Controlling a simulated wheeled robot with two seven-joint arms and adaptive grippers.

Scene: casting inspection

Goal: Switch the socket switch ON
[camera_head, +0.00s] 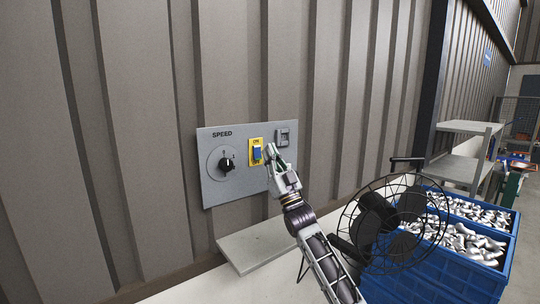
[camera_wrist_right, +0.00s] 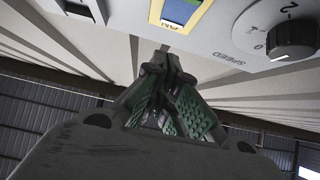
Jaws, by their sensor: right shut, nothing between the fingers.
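A grey control panel (camera_head: 212,188) is mounted on the ribbed wall. It carries a yellow-framed switch with a blue rocker (camera_head: 257,153); an "ON" label shows above it. To its right is a small grey socket-like fitting (camera_head: 283,138). My right gripper (camera_head: 270,149) is shut and empty, its tips close to the panel between the blue rocker and the grey fitting. In the wrist view the fingertips (camera_wrist_right: 164,50) point at the panel near the yellow frame (camera_wrist_right: 181,12); contact cannot be told. My left gripper is not in view.
A black dial (camera_head: 226,164) marked SPEED is on the panel's left. A pale ledge (camera_head: 255,245) lies below the panel. A black wire-cage fan (camera_head: 390,220) stands right of my arm, before blue crates (camera_head: 440,285) of metal castings. A grey shelf (camera_head: 468,128) stands behind.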

